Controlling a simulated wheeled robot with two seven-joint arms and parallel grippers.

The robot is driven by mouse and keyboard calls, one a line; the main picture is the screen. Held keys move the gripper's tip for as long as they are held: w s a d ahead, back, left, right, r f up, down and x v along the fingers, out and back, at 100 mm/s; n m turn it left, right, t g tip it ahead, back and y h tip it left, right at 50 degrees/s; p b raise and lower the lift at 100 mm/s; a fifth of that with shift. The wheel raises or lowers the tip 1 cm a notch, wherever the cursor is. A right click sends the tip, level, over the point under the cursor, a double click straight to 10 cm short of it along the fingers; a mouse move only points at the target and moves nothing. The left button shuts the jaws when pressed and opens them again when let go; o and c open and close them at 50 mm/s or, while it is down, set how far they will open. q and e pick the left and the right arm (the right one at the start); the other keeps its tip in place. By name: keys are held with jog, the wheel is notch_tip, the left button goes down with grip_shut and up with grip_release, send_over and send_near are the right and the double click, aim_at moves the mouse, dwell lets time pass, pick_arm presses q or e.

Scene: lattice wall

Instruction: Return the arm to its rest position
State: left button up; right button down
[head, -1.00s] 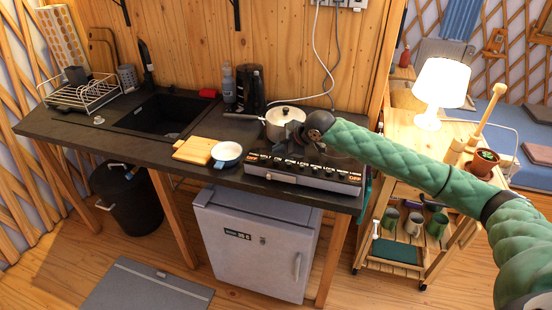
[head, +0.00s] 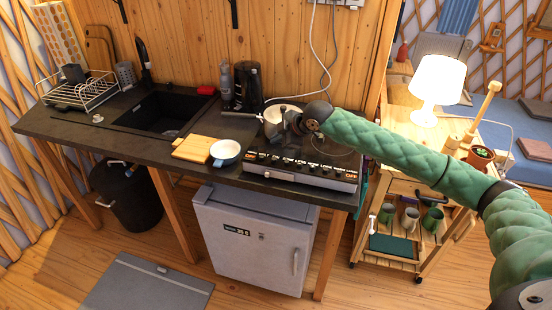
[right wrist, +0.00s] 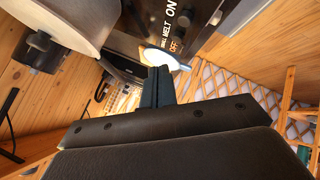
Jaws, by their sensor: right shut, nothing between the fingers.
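My right arm (head: 410,160) is green and reaches in from the right over the counter. Its gripper (head: 295,122) is at the stove, in front of the pot's right side, partly hidden by its own wrist. In the right wrist view the dark fingers (right wrist: 158,88) are together with nothing between them. The light metal pot (head: 272,124) stands on the stove (head: 300,172), partly covered by my gripper. The pot also shows at the upper left of the right wrist view (right wrist: 75,15). I cannot tell whether gripper and pot touch. My left gripper is not in view.
A cutting board (head: 192,147) and a small white-and-blue pan (head: 225,152) lie left of the stove. On the right, a wooden cart (head: 392,185) carries a lit lamp (head: 438,82) and mugs. The floor in front is mostly clear.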

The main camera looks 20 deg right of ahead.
dwell(0.3)
